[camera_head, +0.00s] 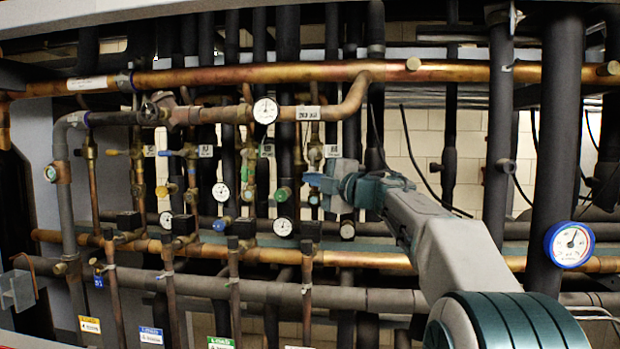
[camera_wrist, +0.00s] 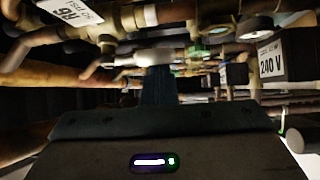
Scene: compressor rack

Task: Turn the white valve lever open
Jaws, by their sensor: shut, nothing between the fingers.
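My gripper (camera_head: 314,180) reaches in from the right in the head view, its fingers pointing left among the pipes. In the wrist view my gripper (camera_wrist: 160,74) shows as dark, narrow fingers, closed together with nothing held. A pale, whitish bar (camera_wrist: 158,57), which looks like the white valve lever, lies across the view just past the fingertips. I cannot tell whether the fingers touch it. In the head view I cannot make out the white lever clearly; my gripper may cover it.
A green knob (camera_head: 283,194) is left of my gripper. Copper pipes (camera_head: 240,76), dark vertical pipes (camera_head: 556,140), and white-faced gauges (camera_head: 265,110) crowd the rack. A blue-rimmed gauge (camera_head: 570,245) is at right. A "240 V" label (camera_wrist: 271,58) shows in the wrist view.

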